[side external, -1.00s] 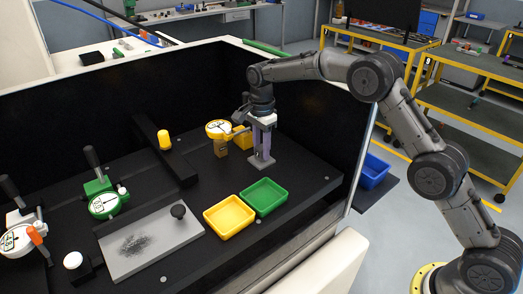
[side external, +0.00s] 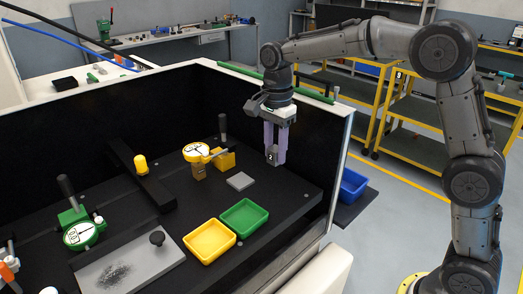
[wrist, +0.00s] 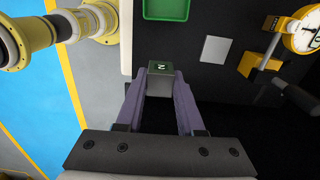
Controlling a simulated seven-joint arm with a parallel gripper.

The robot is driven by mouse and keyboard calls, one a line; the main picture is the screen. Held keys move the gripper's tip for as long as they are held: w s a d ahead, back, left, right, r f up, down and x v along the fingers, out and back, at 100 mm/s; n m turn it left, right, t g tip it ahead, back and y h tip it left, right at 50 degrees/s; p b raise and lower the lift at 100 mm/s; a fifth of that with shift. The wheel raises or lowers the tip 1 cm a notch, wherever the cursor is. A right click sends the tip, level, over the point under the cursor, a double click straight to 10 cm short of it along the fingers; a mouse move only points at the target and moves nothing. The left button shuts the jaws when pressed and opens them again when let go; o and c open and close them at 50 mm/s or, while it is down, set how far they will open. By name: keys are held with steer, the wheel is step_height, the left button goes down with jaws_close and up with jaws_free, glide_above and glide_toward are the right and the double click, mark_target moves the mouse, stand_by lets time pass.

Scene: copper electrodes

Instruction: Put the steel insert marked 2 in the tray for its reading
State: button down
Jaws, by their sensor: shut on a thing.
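My gripper (side external: 275,143) has purple fingers and points down, shut on the steel insert marked 2 (side external: 272,157). It holds the insert in the air, to the right of and above a grey square pad (side external: 240,181). In the wrist view, the insert (wrist: 160,67) sits between the fingertips with its mark turned sideways. The green tray (side external: 245,233) and the yellow tray (side external: 192,242) stand side by side, lower left of my gripper, and look empty. The yellow dial gauge (side external: 197,152) stands beside the pad. Its reading is too small to tell.
A green dial gauge (side external: 80,234) and a grey plate with a dark smudge (side external: 112,276) are at left. A black bar with a yellow knob (side external: 141,165) crosses the bench. Dark walls (side external: 150,110) close the back and right.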

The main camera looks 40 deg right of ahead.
steer(key=shift+s+r, duration=0.3)
steer(key=shift+s, duration=0.25)
steer(key=s+a, duration=1.1)
steer(key=a, duration=0.3)
glide_above(210, 243)
steer(key=f, duration=0.9)
steer(key=shift+s+d, duration=0.2)
steer(key=shift+s, duration=0.05)
steer(key=shift+w+a+f, duration=0.15)
steer(key=shift+w+f, duration=0.1)
steer(key=shift+f, duration=1.7)
steer(key=shift+f, duration=0.1)
